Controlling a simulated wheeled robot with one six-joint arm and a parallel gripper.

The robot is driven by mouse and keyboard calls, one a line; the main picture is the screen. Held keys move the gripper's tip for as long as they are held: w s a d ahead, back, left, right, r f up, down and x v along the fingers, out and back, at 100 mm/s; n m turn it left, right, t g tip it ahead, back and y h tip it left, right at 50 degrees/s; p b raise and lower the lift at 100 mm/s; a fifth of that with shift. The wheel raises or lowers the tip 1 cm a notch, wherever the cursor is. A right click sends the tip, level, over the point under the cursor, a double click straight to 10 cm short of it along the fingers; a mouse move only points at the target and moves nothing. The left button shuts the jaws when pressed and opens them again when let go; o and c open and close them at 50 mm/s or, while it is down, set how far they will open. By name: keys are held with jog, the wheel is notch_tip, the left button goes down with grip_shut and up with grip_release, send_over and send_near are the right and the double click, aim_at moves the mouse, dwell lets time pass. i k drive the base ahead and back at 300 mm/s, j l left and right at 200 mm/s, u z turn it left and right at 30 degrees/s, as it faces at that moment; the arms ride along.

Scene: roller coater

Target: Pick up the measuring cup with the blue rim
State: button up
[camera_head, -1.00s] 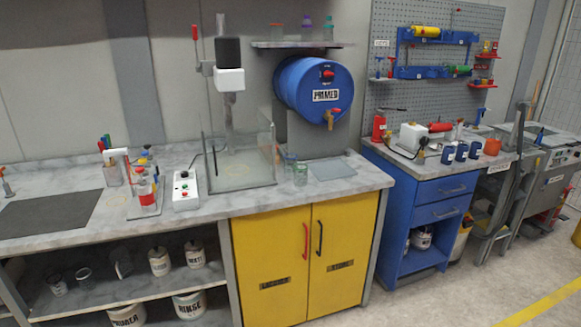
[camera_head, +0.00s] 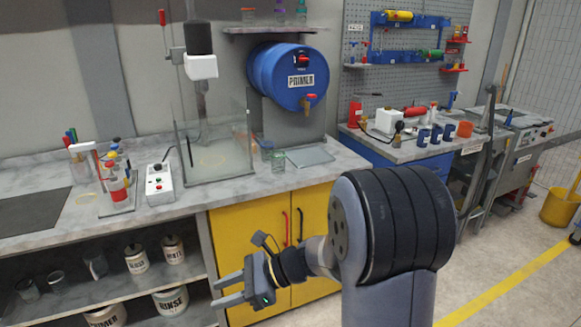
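Two small clear cups stand on the grey marbled counter (camera_head: 340,163), in front of the blue primer barrel. The rear cup (camera_head: 266,149) looks bluish at its rim and is partly hidden by the front one. The front cup (camera_head: 278,162) has a greenish rim. They are small, so the rim colours are hard to be sure of. My gripper (camera_head: 214,291) is open and empty, its fingers pointing left. In the picture it is well below the cups, in front of the cabinet and shelf.
A glass tank (camera_head: 215,155) stands left of the cups, and a flat grey tray (camera_head: 308,155) lies right of them. The blue barrel (camera_head: 285,78) with a tap is behind. A control box (camera_head: 160,185) is farther left. Yellow cabinet doors (camera_head: 235,235) are below the counter.

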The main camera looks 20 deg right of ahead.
aim_at(267, 147)
jog(key=i+l+z, duration=0.15)
jog(key=i+z, duration=0.6)
jog(key=i+u, duration=0.1)
jog(key=i, duration=0.45)
jog(key=i+l+u, duration=0.1)
jog(key=i, duration=0.45)
jog(key=i+l+u, duration=0.1)
jog(key=i, duration=0.45)
jog(key=i+l+u, duration=0.2)
jog(key=k+j, duration=0.1)
